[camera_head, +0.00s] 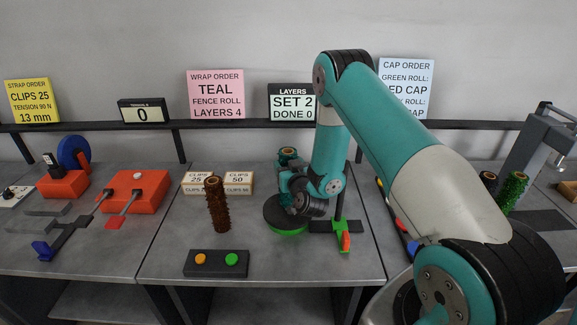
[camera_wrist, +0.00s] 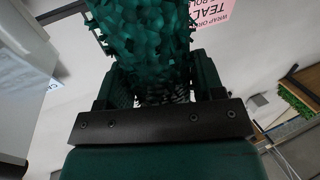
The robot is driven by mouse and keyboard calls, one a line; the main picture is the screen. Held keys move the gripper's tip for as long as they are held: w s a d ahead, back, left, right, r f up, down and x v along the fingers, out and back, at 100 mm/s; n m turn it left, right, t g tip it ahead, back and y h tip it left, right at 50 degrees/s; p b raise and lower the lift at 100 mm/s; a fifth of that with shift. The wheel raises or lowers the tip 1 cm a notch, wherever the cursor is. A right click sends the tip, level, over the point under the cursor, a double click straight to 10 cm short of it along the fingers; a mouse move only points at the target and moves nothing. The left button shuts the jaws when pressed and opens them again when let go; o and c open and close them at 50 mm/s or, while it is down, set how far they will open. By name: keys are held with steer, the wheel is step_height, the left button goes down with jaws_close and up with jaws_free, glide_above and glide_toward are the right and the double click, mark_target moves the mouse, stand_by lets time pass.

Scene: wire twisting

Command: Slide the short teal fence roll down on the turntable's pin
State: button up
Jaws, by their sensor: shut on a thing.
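The teal fence roll (camera_wrist: 145,40) fills the upper middle of the wrist view, a leafy dark teal cylinder. In the head view only its upper end (camera_head: 288,152) shows, with a brown ring at the top. My gripper (camera_wrist: 160,88) is shut on the roll, one jaw at each side. The turntable (camera_head: 278,212) is a dark disc with a green band below it. The roll is upright over the back part of the disc in the head view. My wrist hides the roll's lower end and the pin, so I cannot tell whether they touch.
A tall brown roll (camera_head: 217,205) stands left of the turntable. Clip boxes (camera_head: 238,183) lie behind it. A two-button box (camera_head: 216,263) is at the front. A green-and-red tool (camera_head: 345,238) stands right of the turntable. A green roll (camera_head: 512,190) stands far right.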

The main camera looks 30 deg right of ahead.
steer(key=shift+f+b, duration=0.95)
steer(key=shift+f, duration=0.25)
steer(key=o, duration=1.6)
steer(key=shift+c, duration=0.2)
